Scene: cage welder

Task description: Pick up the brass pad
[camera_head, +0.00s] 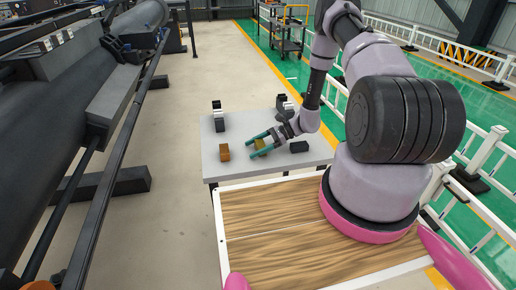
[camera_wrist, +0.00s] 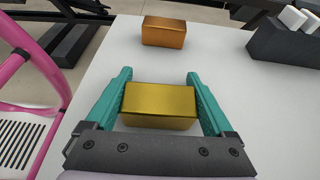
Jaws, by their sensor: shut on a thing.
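The brass pad (camera_wrist: 158,106) is a yellow-gold block between the two teal fingers of my gripper (camera_wrist: 159,75) in the wrist view. The fingers lie along its left and right ends, and my gripper is shut on it. In the head view the brass pad (camera_head: 259,144) shows between the fingers of my gripper (camera_head: 251,146), over the grey table (camera_head: 232,173). I cannot tell whether its underside touches the table.
An orange-copper block (camera_wrist: 163,32) stands apart beyond the fingertips. A dark holder with white pieces (camera_wrist: 285,42) is at the far right in the wrist view. A black block (camera_head: 298,147) sits right of my gripper. The table's front left is clear.

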